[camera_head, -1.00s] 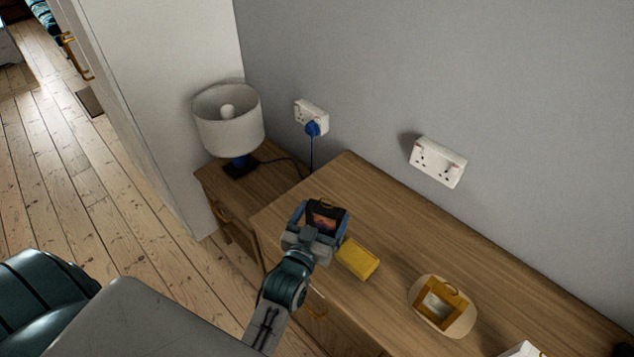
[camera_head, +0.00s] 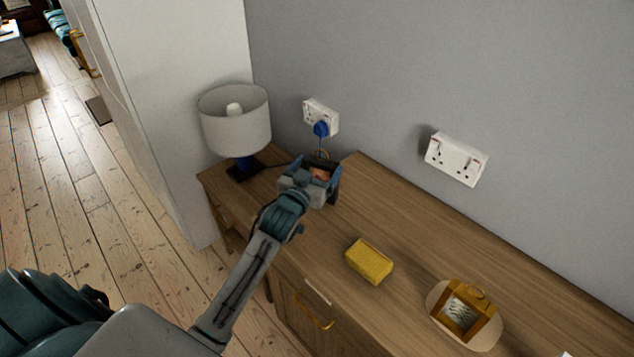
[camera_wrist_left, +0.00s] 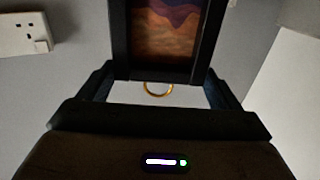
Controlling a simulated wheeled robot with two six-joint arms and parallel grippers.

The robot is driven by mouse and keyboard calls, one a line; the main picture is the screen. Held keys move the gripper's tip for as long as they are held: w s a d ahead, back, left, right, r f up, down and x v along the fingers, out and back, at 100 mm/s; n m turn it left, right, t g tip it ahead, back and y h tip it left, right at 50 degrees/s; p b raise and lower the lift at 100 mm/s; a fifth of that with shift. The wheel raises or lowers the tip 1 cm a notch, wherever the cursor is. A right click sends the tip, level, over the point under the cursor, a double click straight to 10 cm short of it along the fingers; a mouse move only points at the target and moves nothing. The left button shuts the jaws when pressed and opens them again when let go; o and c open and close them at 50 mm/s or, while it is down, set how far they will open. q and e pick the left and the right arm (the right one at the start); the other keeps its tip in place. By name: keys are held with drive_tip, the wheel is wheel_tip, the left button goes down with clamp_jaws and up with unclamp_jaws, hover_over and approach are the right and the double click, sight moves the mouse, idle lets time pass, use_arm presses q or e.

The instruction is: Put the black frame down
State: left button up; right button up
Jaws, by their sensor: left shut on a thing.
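The black frame (camera_head: 324,164), with an orange and purple picture in it, is held in my left gripper (camera_head: 316,177), which is shut on it. In the head view they are over the far left end of the wooden cabinet top (camera_head: 420,240), near the blue plug. I cannot tell whether the frame touches the wood. In the left wrist view the frame (camera_wrist_left: 165,38) stands between the fingers, its top cut off by the picture edge. A gold ring (camera_wrist_left: 158,89) shows just below it. My right gripper is not in view.
A yellow block (camera_head: 369,262) and a gold-framed item on a pale oval base (camera_head: 466,312) stand on the cabinet top. Sockets (camera_head: 455,159) are on the grey wall. Wood between block and wall is clear.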

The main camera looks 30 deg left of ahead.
use_arm(q)
wheel_tip(320, 180, down, 3)
drive_tip(key=b, duration=0.2)
drive_tip(key=shift+f+b, duration=0.1)
drive_tip(key=shift+b, duration=0.3)
drive_tip(key=shift+f, duration=0.1)
drive_tip(key=o, duration=1.3)
drive_tip(key=shift+s, duration=0.2)
drive_tip(key=b, duration=0.2)
approach(322, 172)
drive_tip(key=s, duration=0.4)
drive_tip(key=shift+s, duration=0.4)
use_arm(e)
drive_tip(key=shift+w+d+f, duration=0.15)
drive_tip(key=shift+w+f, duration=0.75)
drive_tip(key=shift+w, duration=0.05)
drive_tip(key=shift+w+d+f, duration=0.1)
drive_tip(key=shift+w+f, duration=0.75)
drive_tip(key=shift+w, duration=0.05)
